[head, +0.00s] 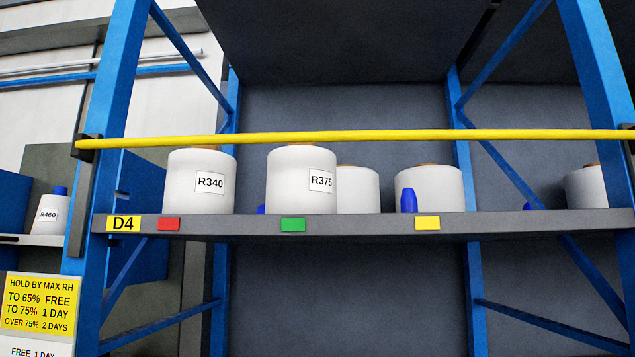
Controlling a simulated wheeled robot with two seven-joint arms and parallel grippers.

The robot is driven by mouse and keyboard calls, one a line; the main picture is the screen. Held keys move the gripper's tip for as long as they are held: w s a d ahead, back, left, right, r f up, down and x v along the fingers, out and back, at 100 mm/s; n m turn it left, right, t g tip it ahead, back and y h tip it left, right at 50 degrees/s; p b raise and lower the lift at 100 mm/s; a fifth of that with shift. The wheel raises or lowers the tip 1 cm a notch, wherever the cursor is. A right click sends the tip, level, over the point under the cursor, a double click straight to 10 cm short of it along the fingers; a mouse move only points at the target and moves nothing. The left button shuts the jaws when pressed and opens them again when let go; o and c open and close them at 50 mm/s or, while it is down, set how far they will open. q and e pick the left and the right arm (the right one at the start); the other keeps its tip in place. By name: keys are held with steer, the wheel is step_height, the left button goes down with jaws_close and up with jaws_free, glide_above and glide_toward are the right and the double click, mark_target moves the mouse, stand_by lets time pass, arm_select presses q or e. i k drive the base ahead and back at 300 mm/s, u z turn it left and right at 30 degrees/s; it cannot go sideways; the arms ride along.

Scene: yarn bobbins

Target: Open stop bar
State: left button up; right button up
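The yellow stop bar (360,136) runs level across the front of the blue rack, above the shelf and just in front of the bobbin tops. Its left end sits at a dark bracket (88,146) on the left post. Its right end reaches a dark bracket at the right post, near the picture's edge. Behind the bar, a white bobbin labelled R340 (200,185) and one labelled R375 (300,185) stand upright on the shelf. Neither of my grippers shows in the head view.
The grey shelf (360,228) carries a D4 label and red, green and yellow tags. More white bobbins (440,190) stand behind. Blue posts (105,110) flank the bay. A bobbin labelled R460 (50,214) and a yellow sign (39,304) are at left. Below the shelf looks clear.

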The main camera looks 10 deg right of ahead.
mark_target(83, 146)
steer(key=u, duration=0.1)
steer(key=k, duration=0.4)
steer(key=u, duration=0.4)
steer(key=i, duration=1)
steer(key=z, duration=1.05)
